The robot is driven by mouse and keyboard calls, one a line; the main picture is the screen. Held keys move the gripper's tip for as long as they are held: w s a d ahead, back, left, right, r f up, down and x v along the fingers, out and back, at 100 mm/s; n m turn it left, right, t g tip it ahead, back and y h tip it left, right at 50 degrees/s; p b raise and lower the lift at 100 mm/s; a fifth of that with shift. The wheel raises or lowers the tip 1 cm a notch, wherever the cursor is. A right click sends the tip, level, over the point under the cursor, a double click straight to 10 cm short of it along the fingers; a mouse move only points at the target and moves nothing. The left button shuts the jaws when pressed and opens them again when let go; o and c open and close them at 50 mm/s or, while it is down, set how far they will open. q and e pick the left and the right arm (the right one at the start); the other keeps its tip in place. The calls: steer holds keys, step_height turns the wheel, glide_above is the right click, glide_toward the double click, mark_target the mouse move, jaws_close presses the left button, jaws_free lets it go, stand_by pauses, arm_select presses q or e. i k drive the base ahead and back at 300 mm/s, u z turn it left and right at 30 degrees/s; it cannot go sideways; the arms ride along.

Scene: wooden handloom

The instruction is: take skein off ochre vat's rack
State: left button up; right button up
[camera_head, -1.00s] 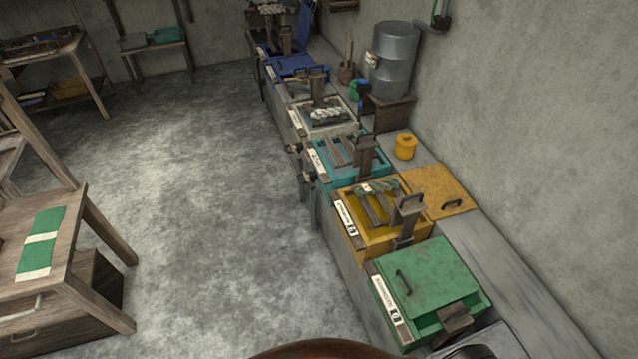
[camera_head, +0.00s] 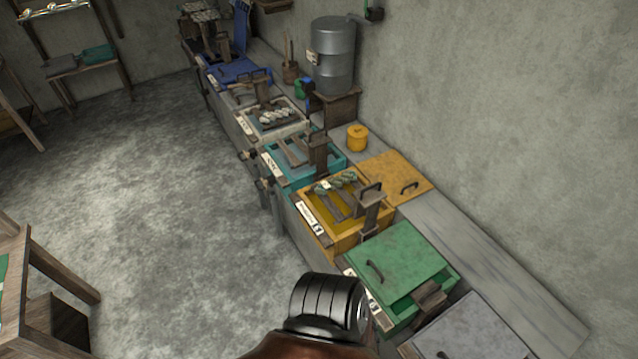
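The ochre vat (camera_head: 354,237) stands in the row of vats along the wall, with its lid off and ochre liquid showing. Its wooden rack (camera_head: 327,205) lies across the opening, with a dark upright handle piece at the right. A twisted grey-green skein (camera_head: 336,183) lies on the far part of the rack. The ochre lid (camera_head: 396,180) lies flat on the ledge behind the vat. A black, ribbed part of my arm shows at the bottom centre, in front of the green vat. Neither gripper's fingers can be seen.
A green vat (camera_head: 402,262) with its lid on stands nearer than the ochre one. A teal vat (camera_head: 298,172) stands beyond it. A yellow pot (camera_head: 357,138) and a metal drum (camera_head: 333,58) stand by the wall.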

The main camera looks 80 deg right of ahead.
mark_target(322, 189)
steer(key=u, duration=0.05)
steer(key=i, duration=1.15)
steer(key=z, duration=1.85)
